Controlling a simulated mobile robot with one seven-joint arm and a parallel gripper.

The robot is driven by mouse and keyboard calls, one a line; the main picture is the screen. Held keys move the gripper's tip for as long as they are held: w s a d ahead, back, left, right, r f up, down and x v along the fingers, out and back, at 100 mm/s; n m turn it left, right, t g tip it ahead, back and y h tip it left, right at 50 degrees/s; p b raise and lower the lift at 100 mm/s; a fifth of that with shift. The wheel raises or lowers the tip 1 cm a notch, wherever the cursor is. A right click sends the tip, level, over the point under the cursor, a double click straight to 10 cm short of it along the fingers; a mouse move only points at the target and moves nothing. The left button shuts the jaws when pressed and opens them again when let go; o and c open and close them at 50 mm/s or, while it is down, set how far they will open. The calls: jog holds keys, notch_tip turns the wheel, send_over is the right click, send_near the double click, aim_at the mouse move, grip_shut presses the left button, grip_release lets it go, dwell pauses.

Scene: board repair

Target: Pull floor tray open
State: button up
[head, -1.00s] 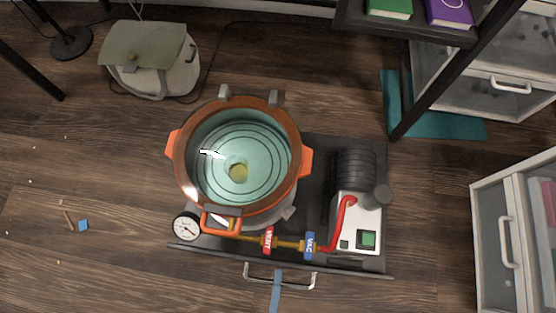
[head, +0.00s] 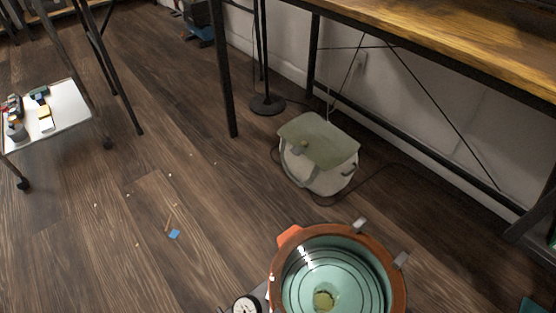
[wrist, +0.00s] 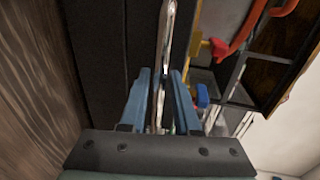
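In the wrist view, a shiny metal handle (wrist: 164,45) runs up between the two blue fingers of my gripper (wrist: 161,85). The fingers stand on either side of the bar; I cannot tell whether they press on it. A broad dark panel (wrist: 98,60), which seems part of the floor tray, lies left of the handle. In the head view, the tray, its handle and my gripper are out of frame or hidden below the bottom edge. The orange-rimmed pot (head: 398,275) with a teal inside and the pressure gauge (head: 245,305) show at that edge.
A red hose (wrist: 243,35) is close right of my gripper. A white cart (head: 60,120) is at left. The wood floor between is mostly clear, with small scraps (head: 174,234).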

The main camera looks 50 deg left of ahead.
jog(key=p+v, duration=0.1)
jog(key=v, duration=1.2)
jog(key=shift+p, duration=0.3)
